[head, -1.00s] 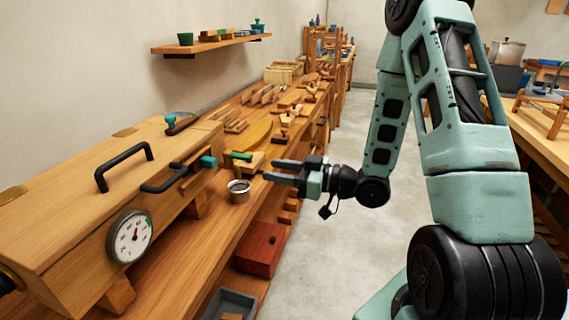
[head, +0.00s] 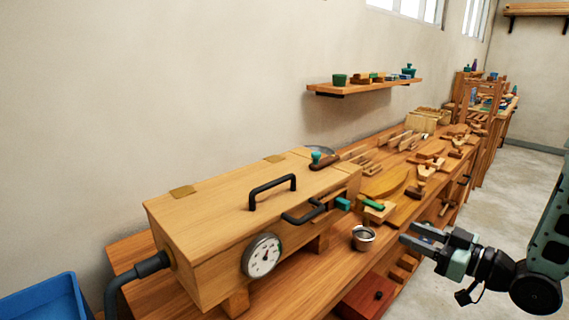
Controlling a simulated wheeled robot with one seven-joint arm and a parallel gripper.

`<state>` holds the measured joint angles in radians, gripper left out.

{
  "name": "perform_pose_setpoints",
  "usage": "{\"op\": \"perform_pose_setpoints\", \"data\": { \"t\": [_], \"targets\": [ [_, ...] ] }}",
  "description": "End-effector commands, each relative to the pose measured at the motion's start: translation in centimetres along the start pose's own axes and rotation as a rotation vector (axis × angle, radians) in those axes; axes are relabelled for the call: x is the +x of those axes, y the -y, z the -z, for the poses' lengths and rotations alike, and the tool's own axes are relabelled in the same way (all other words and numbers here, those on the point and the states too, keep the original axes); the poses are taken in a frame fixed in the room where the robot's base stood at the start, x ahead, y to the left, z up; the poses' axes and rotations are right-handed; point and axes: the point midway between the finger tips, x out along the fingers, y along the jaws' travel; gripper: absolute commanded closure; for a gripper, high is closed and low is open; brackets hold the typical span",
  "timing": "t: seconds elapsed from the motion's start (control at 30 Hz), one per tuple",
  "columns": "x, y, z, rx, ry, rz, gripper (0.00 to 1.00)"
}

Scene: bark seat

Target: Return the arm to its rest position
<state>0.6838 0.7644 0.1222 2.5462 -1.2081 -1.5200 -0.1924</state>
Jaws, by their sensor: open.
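My gripper (head: 420,236) is at the lower right of the head view, in front of the workbench edge. Its two dark fingers point left toward the bench and stand apart with nothing between them. My forearm enters from the right edge, and most of the arm is outside the picture. A small metal cup (head: 363,238) stands on the bench just left of the fingertips, and I see a gap between them.
A long wooden box (head: 215,215) with a black handle and a dial (head: 262,256) sits on the workbench (head: 330,268). Wooden parts and tools lie farther along it. A wall shelf (head: 365,86) hangs above. A blue bin (head: 45,300) is at lower left. Open floor (head: 520,195) lies at right.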

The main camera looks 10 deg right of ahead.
Motion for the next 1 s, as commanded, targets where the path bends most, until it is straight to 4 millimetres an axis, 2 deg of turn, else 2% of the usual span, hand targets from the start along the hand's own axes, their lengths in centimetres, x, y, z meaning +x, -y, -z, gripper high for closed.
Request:
{"op": "perform_pose_setpoints", "data": {
  "t": [0.17,0.3,0.4,0.5,0.67,0.77,0.9,1.0],
  "targets": [
    [3.8,1.9,-1.1,-0.072,0.217,0.040,0.58],
    [6.6,4.3,-2.0,-0.131,0.466,0.043,0.58],
    [7.5,6.5,-2.2,-0.153,0.630,0.030,0.58],
    [7.5,9.1,-1.8,-0.159,0.783,0.013,0.58],
    [5.8,14.7,-0.6,-0.135,1.012,-0.005,0.58],
    [3.5,18.9,0.5,-0.103,1.149,-0.003,0.58],
    [-0.6,24.5,2.0,-0.054,1.320,0.022,0.58],
    [-3.3,27.5,2.9,-0.026,1.414,0.046,0.58]
  ]
}}
